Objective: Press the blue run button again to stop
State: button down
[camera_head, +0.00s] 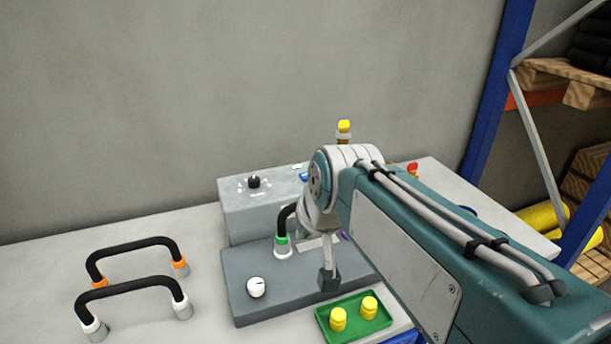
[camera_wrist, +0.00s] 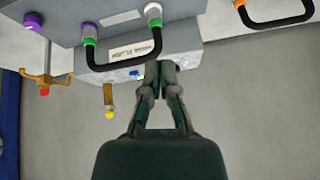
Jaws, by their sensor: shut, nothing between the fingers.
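The blue run button (camera_head: 304,177) shows as a small blue patch on top of the grey control box (camera_head: 234,212), partly hidden by my arm. In the wrist view the blue button (camera_wrist: 136,74) lies at the edge of the box, just left of my fingertips. My gripper (camera_wrist: 159,67) is shut and empty, with its two fingers together. Its tips overlap the box edge in that view; I cannot tell whether they touch it. No finger visibly covers the button.
A black hose with green ends (camera_wrist: 126,58) runs beside the fingertips. A post with a yellow cap (camera_wrist: 109,104) and one with a red end (camera_wrist: 44,82) stand nearby. A green tray (camera_head: 356,323) holds yellow parts. Two black hoses (camera_head: 133,247) lie at left.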

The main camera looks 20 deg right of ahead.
jog(key=w+d+r+m, duration=0.1)
jog(key=w+d+r, duration=0.1)
jog(key=w, duration=0.7)
jog(key=m+t, duration=0.3)
jog(key=m, duration=0.2)
send_over(306, 175)
notch_tip(306, 175, down, 3)
jog(key=shift+f, duration=0.1)
jog(key=shift+f, duration=4.4)
jog(key=shift+y, duration=0.3)
jog(key=shift+s+f, duration=0.1)
jog(key=shift+f, duration=0.2)
